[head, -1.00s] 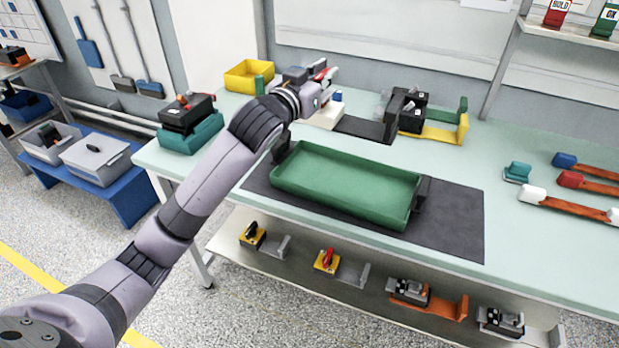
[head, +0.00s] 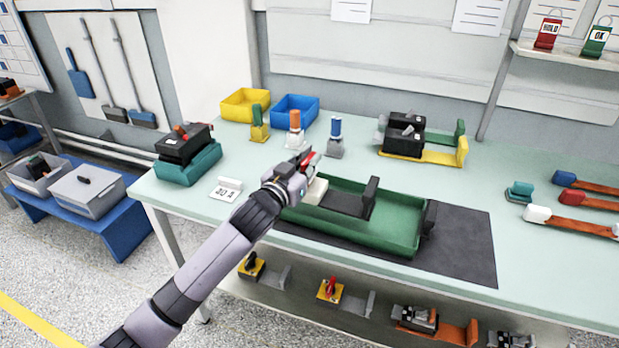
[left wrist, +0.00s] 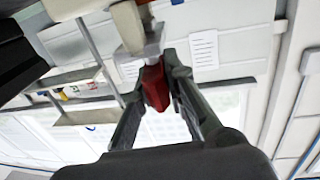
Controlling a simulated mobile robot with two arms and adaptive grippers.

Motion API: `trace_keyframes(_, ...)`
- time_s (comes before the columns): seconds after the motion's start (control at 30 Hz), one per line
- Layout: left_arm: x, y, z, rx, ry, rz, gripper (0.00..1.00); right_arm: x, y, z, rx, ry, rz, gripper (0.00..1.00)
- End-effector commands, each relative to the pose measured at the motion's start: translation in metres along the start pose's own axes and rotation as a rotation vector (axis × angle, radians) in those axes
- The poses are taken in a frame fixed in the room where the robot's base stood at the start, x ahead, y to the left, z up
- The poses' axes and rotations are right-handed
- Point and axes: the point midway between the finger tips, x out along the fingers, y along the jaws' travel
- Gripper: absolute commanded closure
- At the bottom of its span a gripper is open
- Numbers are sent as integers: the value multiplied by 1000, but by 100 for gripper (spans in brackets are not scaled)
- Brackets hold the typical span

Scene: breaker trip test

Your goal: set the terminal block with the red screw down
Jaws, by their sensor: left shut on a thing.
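My left gripper (head: 303,166) is shut on the red part (left wrist: 155,87) of a terminal block. The red part lies between both fingers in the left wrist view, with a pale grey piece and a cream block (left wrist: 128,25) beyond it. In the head view the white block (head: 316,190) and a dark L-shaped bracket (head: 347,201) appear with it, over the left half of the green tray (head: 398,238). I cannot tell whether they touch the tray floor. My fingers partly hide the red part. My right gripper is not in view.
The tray sits on a dark mat (head: 470,250). Behind stand pieces with green (head: 257,115), orange (head: 295,120) and blue (head: 336,126) tops, and yellow (head: 245,103) and blue (head: 296,107) bins. A white label (head: 226,188) is left of the gripper. The mat's right side is clear.

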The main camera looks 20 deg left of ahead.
Motion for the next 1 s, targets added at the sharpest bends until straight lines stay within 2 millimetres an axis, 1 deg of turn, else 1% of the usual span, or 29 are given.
trace_keyframes(0.17, 1, 0, 10, -2, 6, 0, 100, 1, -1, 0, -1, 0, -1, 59)
trace_keyframes(0.3, 0, 1, 32, -4, 2, -1, 100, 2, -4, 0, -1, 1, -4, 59)
trace_keyframes(0.43, 1, 1, 47, -2, 5, 0, 100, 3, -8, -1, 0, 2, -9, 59)
trace_keyframes(0.6, 1, 1, 51, -2, 6, 1, 100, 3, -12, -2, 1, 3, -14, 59)
trace_keyframes(0.87, 1, 1, 54, -2, 6, 1, 100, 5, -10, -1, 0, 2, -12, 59)
trace_keyframes(0.9, 0, 1, 56, -1, 1, 0, 86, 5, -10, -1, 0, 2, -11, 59)
trace_keyframes(1.0, 0, 1, 56, -1, 0, 0, 80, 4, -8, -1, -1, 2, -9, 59)
